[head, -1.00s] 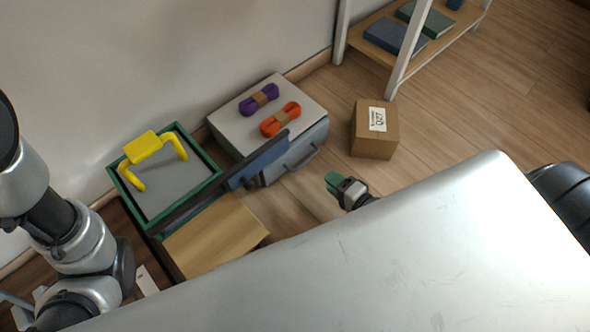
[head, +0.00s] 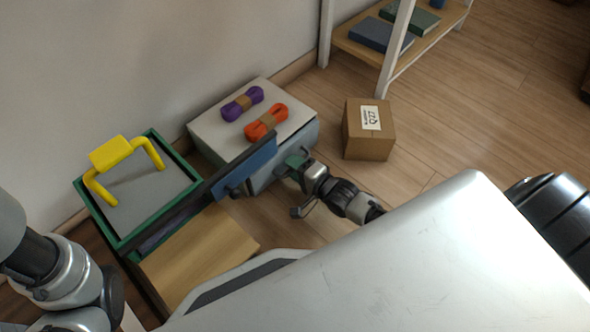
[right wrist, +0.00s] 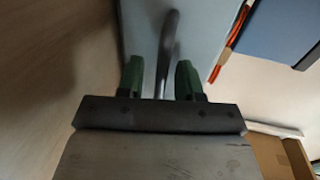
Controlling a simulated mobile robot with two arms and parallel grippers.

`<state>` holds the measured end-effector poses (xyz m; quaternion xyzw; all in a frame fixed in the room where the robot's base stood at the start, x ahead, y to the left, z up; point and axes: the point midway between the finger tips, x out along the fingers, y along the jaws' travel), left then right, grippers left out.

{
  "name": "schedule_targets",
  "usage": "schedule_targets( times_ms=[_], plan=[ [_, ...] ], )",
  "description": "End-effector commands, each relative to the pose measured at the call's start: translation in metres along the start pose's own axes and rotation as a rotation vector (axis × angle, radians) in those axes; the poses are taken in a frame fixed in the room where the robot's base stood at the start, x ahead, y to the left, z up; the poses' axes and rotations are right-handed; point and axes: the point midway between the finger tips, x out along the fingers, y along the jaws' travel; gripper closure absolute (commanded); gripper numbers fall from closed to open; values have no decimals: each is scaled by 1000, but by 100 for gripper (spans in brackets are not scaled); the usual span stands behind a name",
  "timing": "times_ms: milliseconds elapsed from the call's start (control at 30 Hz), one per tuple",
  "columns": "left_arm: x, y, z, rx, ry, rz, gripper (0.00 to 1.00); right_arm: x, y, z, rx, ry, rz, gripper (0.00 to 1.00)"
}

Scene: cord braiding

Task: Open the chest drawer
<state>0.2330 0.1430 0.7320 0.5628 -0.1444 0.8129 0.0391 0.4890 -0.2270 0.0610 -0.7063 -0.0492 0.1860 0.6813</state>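The chest (head: 212,130) stands by the wall with a pale top and a grey-blue front (head: 308,136). My right gripper (head: 292,163) is at the front, covering most of the handle in the head view. In the right wrist view the handle (right wrist: 170,35) is a dark curved bar on the light grey-blue drawer front (right wrist: 205,35). It runs between the two green fingertips of my right gripper (right wrist: 160,82), with a gap showing on both sides. The drawer looks shut. My left arm shows at the left edge; its gripper is out of view.
Purple (head: 242,104) and orange (head: 266,122) cord bundles lie on the chest. A dark blue panel (head: 247,165) slants close beside its front. A green-rimmed box (head: 88,203) with a yellow handle (head: 112,153) stands left; a cardboard box (head: 368,140) stands right.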

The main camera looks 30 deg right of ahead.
Motion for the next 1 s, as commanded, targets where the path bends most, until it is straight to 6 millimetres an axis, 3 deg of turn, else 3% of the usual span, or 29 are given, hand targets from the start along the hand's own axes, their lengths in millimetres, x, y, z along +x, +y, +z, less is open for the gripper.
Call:
schedule_targets(
  times_ms=[233,467,800,1000],
  plan=[
    [0,0,0,0,0,0,100,1,0,0,0,0,0,64],
    [0,0,0,0,0,0,100,0,0,0,0,0,0,100],
    [2,0,1,0,-1,0,100,-2,0,0,0,0,1,100],
    [20,-4,7,0,-1,0,100,-28,1,0,0,0,6,100]
  ],
)
